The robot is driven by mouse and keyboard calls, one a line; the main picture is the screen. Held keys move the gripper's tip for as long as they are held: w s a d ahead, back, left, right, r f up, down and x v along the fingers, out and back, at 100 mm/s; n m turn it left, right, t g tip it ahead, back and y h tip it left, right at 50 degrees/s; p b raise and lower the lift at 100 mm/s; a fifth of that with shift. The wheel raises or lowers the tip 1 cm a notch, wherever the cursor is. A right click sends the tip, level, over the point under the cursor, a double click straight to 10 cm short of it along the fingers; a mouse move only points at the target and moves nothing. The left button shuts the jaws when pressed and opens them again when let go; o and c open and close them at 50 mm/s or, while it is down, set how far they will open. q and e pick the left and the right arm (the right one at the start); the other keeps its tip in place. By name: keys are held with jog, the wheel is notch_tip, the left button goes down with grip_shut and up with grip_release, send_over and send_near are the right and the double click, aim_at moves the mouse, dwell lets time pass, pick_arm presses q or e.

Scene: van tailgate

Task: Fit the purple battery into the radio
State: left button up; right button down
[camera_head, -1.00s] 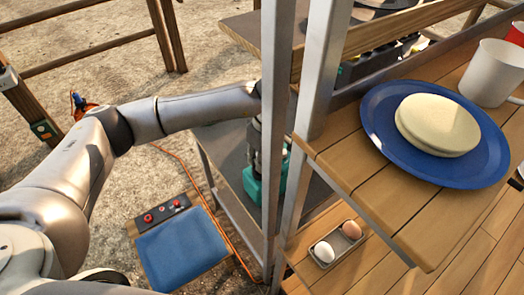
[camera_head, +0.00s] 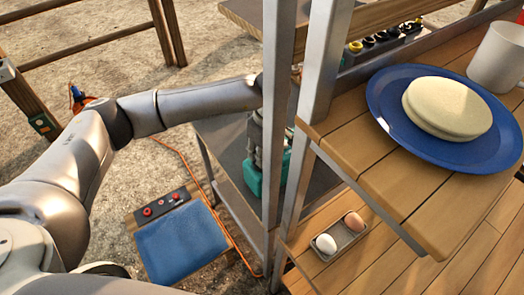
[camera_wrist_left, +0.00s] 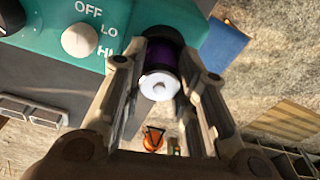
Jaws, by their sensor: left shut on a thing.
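The purple battery (camera_wrist_left: 160,56), with a silver end cap facing the camera, is between the fingers of my left gripper (camera_wrist_left: 156,72) in the left wrist view. The gripper is shut on it. The battery's far end is at a dark round opening in the teal radio (camera_wrist_left: 60,42) and seems partly inside; how deep I cannot tell. The radio has a dial marked OFF, LO and HI. In the head view the radio (camera_head: 270,172) is on a grey shelf, partly behind a metal post, and my left gripper (camera_head: 256,140) is beside it, also partly hidden. My right gripper is not in view.
Metal posts (camera_head: 279,120) stand close to my left forearm. At the right, a wooden shelf holds a blue plate (camera_head: 385,100) and a white mug (camera_head: 497,58). An egg tray (camera_head: 347,246) is below. A blue-padded stool (camera_head: 180,245) stands on the ground.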

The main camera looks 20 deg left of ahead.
pick_arm(q)
jog(key=o, duration=1.2)
jog(key=shift+c, duration=0.2)
jog(key=shift+r, duration=0.35)
jog(key=r, duration=0.4)
jog(key=d+r, duration=0.1)
jog(key=r, duration=0.1)
jog(key=shift+s+r, duration=0.25)
jog(key=shift+r, duration=0.1)
jog(key=shift+a, duration=0.1)
